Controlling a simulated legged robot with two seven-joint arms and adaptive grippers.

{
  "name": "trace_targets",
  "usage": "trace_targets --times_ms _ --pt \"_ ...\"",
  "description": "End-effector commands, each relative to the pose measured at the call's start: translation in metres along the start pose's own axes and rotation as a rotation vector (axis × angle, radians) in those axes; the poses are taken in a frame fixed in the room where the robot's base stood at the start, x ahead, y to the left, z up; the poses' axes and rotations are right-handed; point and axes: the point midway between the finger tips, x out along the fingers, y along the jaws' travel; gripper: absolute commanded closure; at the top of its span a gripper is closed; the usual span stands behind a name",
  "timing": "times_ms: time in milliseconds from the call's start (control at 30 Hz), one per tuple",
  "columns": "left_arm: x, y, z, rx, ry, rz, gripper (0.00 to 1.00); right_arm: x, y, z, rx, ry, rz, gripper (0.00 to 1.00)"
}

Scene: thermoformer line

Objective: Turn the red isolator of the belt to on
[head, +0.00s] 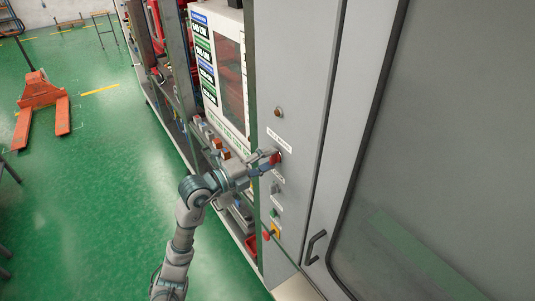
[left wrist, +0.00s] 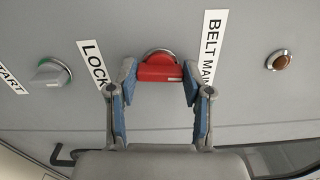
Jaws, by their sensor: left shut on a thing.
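The red isolator (left wrist: 160,70) is a red handle on a round base with a grey rim, set in a grey cabinet front. In the left wrist view its bar lies crosswise between two white labels, one reading "LOCK" (left wrist: 91,60) and one "BELT MAIN" (left wrist: 211,48). My left gripper (left wrist: 159,80) is shut on the handle, one blue-padded finger at each end. In the head view the left gripper (head: 268,160) reaches the cabinet front, and a bit of the red isolator (head: 276,157) shows at its fingertips. My right gripper is not in view.
An amber lamp (head: 278,112) sits above the isolator on the grey cabinet (head: 290,60). A cabinet door handle (head: 314,247) sticks out at lower right. An orange pallet truck (head: 40,92) stands on open green floor.

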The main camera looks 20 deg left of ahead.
Motion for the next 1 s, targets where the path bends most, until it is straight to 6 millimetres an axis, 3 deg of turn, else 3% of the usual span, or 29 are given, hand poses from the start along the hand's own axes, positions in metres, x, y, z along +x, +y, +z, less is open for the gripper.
trace_targets --times_ms 300,800,833,900,1000 --pt "0.0004 0.0035 0.0005 -0.105 -0.001 0.009 0.85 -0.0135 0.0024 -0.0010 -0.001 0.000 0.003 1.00" --pt "0.0006 0.0056 0.0004 -0.123 -0.001 0.012 0.85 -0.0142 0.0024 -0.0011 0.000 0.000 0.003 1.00" --pt "0.0006 0.0057 0.0004 -0.123 0.000 0.012 0.45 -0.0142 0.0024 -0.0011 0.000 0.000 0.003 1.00" --pt "0.0006 0.0054 0.0003 -0.123 0.000 0.011 0.28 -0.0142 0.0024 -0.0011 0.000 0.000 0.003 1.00" --pt "0.0004 0.0042 0.0003 -0.121 0.000 0.008 0.25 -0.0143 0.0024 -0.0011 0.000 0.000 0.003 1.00"
